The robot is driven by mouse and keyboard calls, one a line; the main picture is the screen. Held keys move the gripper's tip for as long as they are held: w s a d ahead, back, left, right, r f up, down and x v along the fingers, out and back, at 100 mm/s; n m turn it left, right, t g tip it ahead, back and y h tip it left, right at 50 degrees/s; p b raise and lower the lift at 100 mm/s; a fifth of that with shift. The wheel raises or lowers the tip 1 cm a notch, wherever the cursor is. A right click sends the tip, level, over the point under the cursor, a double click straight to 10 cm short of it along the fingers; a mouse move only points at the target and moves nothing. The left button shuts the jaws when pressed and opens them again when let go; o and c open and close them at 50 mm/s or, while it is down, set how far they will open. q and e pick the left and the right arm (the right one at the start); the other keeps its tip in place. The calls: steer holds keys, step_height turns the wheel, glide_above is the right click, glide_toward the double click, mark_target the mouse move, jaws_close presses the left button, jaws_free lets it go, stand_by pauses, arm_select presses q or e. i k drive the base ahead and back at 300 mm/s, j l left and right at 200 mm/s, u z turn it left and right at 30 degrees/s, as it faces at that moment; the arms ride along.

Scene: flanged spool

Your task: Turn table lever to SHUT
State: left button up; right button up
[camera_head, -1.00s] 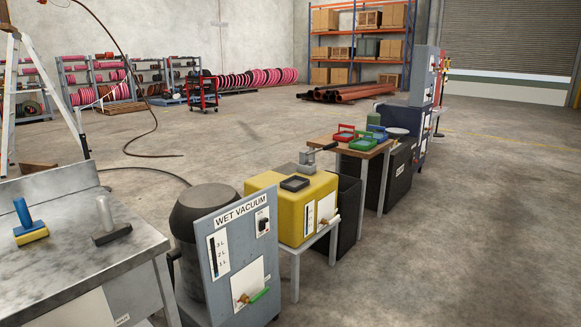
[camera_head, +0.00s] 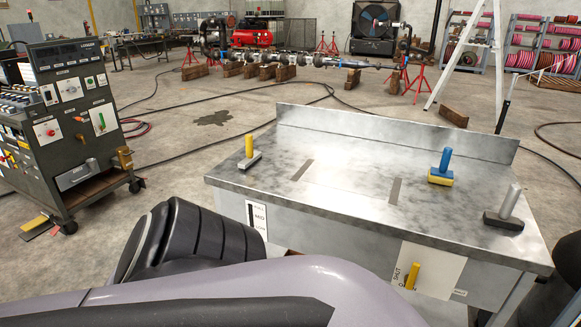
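The metal table (camera_head: 340,172) fills the middle right of the head view, with a raised back edge. On its front face a white plate (camera_head: 440,268) carries a short yellow lever (camera_head: 412,276) standing nearly upright. Lettering that seems to read SHUT is printed sideways at the plate's left side; other lettering below is too small or partly hidden. A level gauge marked with MID (camera_head: 257,218) is on the front face further left. One of my arms crosses the bottom of the view in front of the table. Neither gripper is in view.
On the tabletop are a yellow-handled tool (camera_head: 249,147), a blue-handled tool (camera_head: 441,168) and a grey-handled tool (camera_head: 508,203). A dark control cabinet (camera_head: 75,115) on wheels stands at left. Cables cross the floor behind the table. Open floor lies between cabinet and table.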

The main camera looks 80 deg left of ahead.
mark_target(412, 274)
steer(key=u, duration=2.65)
steer(key=z, duration=1.25)
steer(key=i+l, duration=0.2)
steer(key=l, duration=0.2)
steer(key=i+l+z, duration=0.1)
steer(key=l, duration=0.35)
steer(key=i, duration=0.1)
